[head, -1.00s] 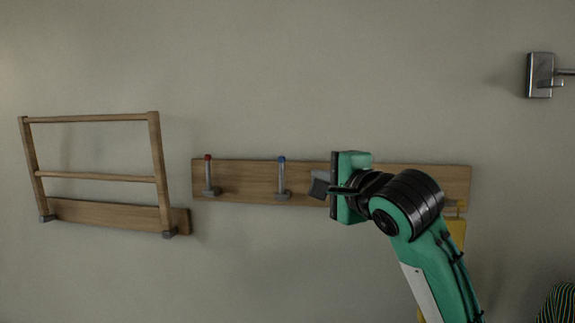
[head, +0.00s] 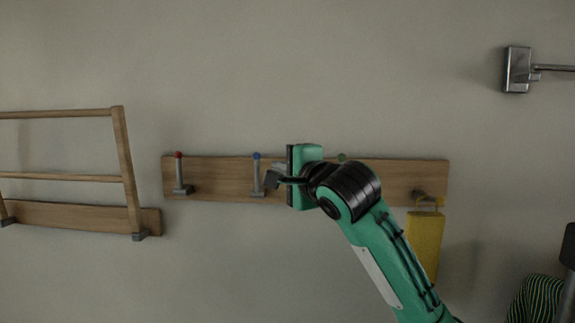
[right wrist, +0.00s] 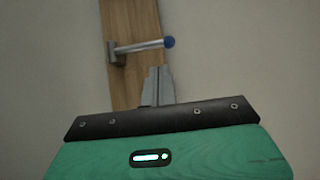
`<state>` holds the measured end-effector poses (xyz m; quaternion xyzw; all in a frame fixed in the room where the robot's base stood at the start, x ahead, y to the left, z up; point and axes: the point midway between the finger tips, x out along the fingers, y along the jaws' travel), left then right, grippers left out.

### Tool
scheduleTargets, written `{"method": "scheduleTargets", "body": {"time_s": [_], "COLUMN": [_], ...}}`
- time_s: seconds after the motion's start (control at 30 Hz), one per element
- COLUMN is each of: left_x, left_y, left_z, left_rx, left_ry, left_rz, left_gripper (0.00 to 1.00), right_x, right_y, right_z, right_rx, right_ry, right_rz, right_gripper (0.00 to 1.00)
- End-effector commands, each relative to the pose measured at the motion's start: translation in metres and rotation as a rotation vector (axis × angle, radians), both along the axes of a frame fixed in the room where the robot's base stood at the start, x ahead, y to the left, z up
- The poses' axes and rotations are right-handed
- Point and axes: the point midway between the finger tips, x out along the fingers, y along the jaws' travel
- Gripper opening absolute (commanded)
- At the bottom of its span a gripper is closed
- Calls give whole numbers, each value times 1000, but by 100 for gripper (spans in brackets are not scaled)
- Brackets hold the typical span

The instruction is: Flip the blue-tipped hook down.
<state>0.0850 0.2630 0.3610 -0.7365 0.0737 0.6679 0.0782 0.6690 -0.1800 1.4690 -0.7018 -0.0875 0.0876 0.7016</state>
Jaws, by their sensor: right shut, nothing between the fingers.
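The blue-tipped hook (head: 256,174) stands upright, folded up against the wooden wall board (head: 220,178). My right gripper (head: 271,179) is shut and empty, just right of the hook in the head view, with a small gap to its shaft. In the right wrist view the hook (right wrist: 142,46) lies sideways across the board, its blue tip at the right, beyond the closed fingertips (right wrist: 158,72). The fingers look apart from the hook there. My left gripper is not in view.
A red-tipped hook (head: 180,173) stands upright at the left. A green tip (head: 341,156) shows behind my arm. A yellow item (head: 424,240) hangs at the right end. A wooden rack (head: 125,170) is far left, a metal fixture (head: 517,70) upper right.

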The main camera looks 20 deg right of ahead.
Motion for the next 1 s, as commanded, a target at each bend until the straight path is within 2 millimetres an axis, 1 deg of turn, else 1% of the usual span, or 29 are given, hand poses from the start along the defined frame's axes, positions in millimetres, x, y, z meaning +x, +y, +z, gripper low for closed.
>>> {"method": "scheduleTargets", "body": {"time_s": [0.03, 0.1, 0.2, 0.33, 0.5, 0.77, 1.0], "left_x": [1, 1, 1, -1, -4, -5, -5], "left_y": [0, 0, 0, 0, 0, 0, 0], "left_z": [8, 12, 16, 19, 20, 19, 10], "left_rx": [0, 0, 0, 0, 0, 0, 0], "left_ry": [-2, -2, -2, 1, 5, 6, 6], "left_rz": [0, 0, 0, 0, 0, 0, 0], "left_gripper": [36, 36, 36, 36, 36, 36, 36], "right_x": [10, 22, 35, 47, 51, 51, 48], "right_y": [2, 5, 8, 11, 13, 13, 15], "right_z": [3, 3, 3, 1, 0, 0, -3], "right_rx": [-1, 0, 0, 0, 1, 0, -12], "right_ry": [3, 3, 2, 1, 0, 0, -34], "right_rz": [-1, -1, -2, -1, 0, 0, 2], "right_gripper": [0, 0, 0, 0, 0, 0, 0]}}
